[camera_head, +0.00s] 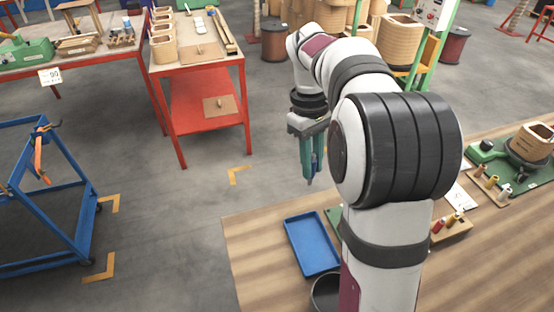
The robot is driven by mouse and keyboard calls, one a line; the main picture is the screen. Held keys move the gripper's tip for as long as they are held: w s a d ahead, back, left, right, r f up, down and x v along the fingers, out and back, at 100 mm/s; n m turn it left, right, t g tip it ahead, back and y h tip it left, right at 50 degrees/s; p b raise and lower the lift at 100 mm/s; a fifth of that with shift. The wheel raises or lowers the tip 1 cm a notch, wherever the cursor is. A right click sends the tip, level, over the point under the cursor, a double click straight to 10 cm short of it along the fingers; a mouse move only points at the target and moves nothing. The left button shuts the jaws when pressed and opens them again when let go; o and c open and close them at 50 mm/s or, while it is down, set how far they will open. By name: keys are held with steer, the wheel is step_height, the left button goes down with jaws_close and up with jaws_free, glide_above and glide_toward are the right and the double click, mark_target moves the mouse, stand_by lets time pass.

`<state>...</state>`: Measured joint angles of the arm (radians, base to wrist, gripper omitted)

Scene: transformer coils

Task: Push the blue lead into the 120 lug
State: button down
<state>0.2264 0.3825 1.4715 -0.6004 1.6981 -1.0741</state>
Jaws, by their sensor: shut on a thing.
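My gripper (312,166) hangs fingers down in the middle of the view, high above the floor beyond the left part of the wooden bench. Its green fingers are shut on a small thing. A bluish tip (310,183) shows just below them and looks like the blue lead, though it is too small to be sure. I cannot make out the 120 lug; my arm hides much of the bench. A strip of green board (333,218) shows on the bench beside my arm.
The wooden bench (262,262) bears a blue tray (312,244), a dark round bin (326,293), and a block with colored spools (450,230). A green machine with a coil (532,146) stands at the right. A red table (200,88) and blue cart (72,180) stand left.

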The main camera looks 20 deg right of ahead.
steer(key=s+d+f+n, duration=0.1)
steer(key=d+f+n, duration=0.15)
steer(key=d, duration=0.55)
steer(key=s+d+f+n+h, duration=0.1)
steer(key=s+d+f+n, duration=0.15)
steer(key=d, duration=0.45)
steer(key=s+d+f+n, duration=0.1)
steer(key=d+f+n, duration=0.15)
steer(key=d, duration=0.55)
steer(key=shift+n+t, duration=0.25)
steer(key=shift+t, duration=0.15)
steer(key=shift+w+a+f, duration=0.1)
steer(key=shift+w+f, duration=0.05)
steer(key=shift+f, duration=1.2)
steer(key=shift+w+a+f, duration=0.1)
steer(key=shift+f, duration=1.2)
steer(key=shift+f, duration=1.1)
steer(key=shift+f, duration=0.6)
steer(key=shift+f, duration=0.2)
steer(key=shift+f, duration=0.2)
steer(key=shift+c, duration=1.4)
jaws_free()
